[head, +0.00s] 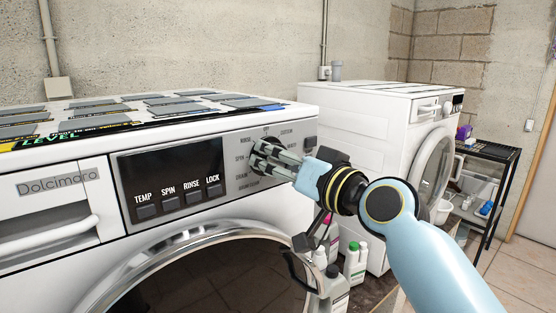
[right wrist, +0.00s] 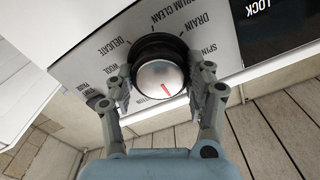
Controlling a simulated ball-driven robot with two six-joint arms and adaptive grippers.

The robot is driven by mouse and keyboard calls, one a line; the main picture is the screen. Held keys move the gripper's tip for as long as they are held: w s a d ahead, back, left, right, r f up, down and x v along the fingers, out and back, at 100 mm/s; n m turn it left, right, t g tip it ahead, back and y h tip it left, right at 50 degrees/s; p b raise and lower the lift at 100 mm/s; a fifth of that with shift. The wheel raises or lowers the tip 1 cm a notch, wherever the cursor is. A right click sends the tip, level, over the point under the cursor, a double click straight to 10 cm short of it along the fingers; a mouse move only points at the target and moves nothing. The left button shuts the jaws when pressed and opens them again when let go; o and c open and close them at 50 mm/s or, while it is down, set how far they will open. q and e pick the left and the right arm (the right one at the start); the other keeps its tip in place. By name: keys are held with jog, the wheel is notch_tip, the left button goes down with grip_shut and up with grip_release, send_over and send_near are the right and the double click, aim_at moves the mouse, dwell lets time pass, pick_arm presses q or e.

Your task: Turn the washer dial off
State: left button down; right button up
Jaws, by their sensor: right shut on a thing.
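The washer dial (right wrist: 160,78) is a round knob with a silver face, a black rim and a red line. In the right wrist view the red line points down and slightly right. Printed words such as DELICATE, DRAIN and SPIN ring the dial; the lower labels are hidden. My right gripper (right wrist: 164,90) is shut on the dial, one finger on each side. In the head view the gripper (head: 263,155) covers most of the dial (head: 269,142) on the front panel of the white washer (head: 70,245). My left gripper is not in view.
Flat grey and black packs (head: 115,108) lie on the washer top. A second white machine (head: 360,130) stands behind at the right. Bottles (head: 354,265) stand on the floor between them. A black rack (head: 485,150) stands at the far right.

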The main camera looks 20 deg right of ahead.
jog(key=o, duration=1.2)
jog(key=shift+s+d, duration=0.1)
jog(key=shift+s, duration=0.1)
jog(key=v, duration=1.1)
jog(key=shift+s+d, duration=0.1)
jog(key=shift+s, duration=0.2)
